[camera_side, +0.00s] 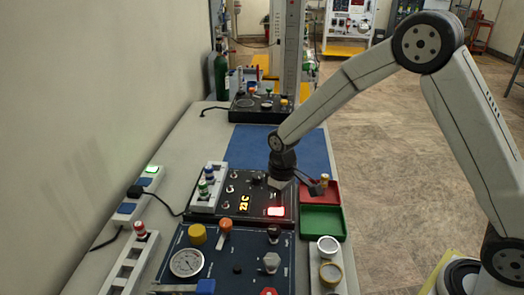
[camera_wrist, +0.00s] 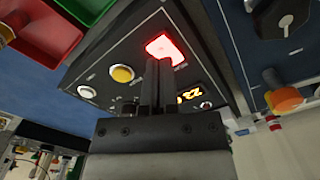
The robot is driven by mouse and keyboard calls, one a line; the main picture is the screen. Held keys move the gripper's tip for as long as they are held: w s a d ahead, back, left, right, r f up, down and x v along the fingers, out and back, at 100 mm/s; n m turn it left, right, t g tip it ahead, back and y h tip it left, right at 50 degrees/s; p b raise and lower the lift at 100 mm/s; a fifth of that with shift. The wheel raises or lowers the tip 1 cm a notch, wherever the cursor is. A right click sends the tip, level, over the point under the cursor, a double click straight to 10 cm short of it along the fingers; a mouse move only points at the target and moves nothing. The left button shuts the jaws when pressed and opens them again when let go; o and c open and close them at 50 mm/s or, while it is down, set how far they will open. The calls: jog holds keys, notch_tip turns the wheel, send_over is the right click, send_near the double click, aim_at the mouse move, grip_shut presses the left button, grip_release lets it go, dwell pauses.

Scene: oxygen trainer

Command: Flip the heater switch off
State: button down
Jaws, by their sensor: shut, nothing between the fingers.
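The heater switch (camera_side: 276,211) is a rocker lit bright red at the near right corner of a black control panel (camera_side: 236,207). In the wrist view the lit switch (camera_wrist: 165,46) is just beyond my fingertips, which overlap its lower edge in the picture. My gripper (camera_side: 279,187) points down over the right part of the panel, behind the switch in the side view. In the wrist view its two fingers (camera_wrist: 158,66) are together and empty. I cannot tell whether they touch the switch or panel. An orange numeric display (camera_side: 244,202) is lit left of the switch.
A blue panel with a gauge (camera_side: 186,262), an orange knob (camera_side: 225,226) and other controls lies in front. Green (camera_side: 322,222) and red (camera_side: 330,191) trays stand on the right. A white rack with capped vials (camera_side: 207,182) stands left. A blue mat (camera_side: 304,147) lies behind.

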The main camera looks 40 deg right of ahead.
aim_at(281, 210)
jog(key=shift+f, duration=1.15)
dwell(1.0)
jog(key=shift+r, duration=3.55)
jog(key=shift+s, duration=0.15)
jog(key=s+d+r+m+t, duration=0.1)
jog(key=s+d, duration=0.4)
jog(key=s, duration=1.1)
jog(key=shift+m+t, duration=0.8)
jog(key=shift+m, duration=0.2)
